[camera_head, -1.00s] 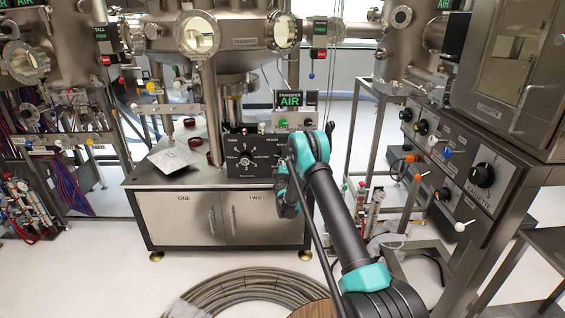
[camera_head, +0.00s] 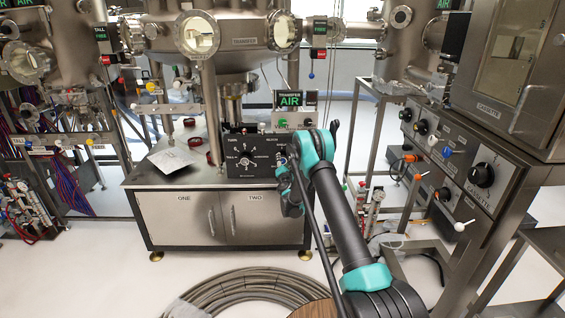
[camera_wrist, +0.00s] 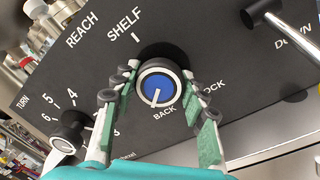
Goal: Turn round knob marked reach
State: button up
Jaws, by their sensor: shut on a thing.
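The round knob (camera_wrist: 157,86) marked REACH has a blue face with a white pointer line and a pale rim. It sits on a black panel (camera_wrist: 90,95), which also shows in the head view (camera_head: 235,172). The pointer aims down toward the word BACK; SHELF stands above and DOCK to the right, partly covered. My gripper (camera_wrist: 159,78) is shut on this knob, one grey-green finger on each side.
A smaller black knob (camera_wrist: 70,133) marked TURN, ringed by numbers, is at the left. A dark lever with a rod (camera_wrist: 262,14) is at the upper right, near DOWN. A hose coil (camera_head: 250,290) lies on the floor before the cabinet (camera_head: 185,215).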

jog(key=shift+a+n+y, duration=0.1)
jog(key=shift+n+y, duration=0.2)
jog(key=shift+n, duration=1.9)
jog(key=o, duration=1.1)
jog(key=shift+o, duration=0.2)
jog(key=shift+s, duration=0.15)
jog(key=s, duration=0.7)
jog(key=shift+s+d+f, duration=0.15)
jog(key=shift+d+f, duration=0.05)
jog(key=shift+d, duration=0.1)
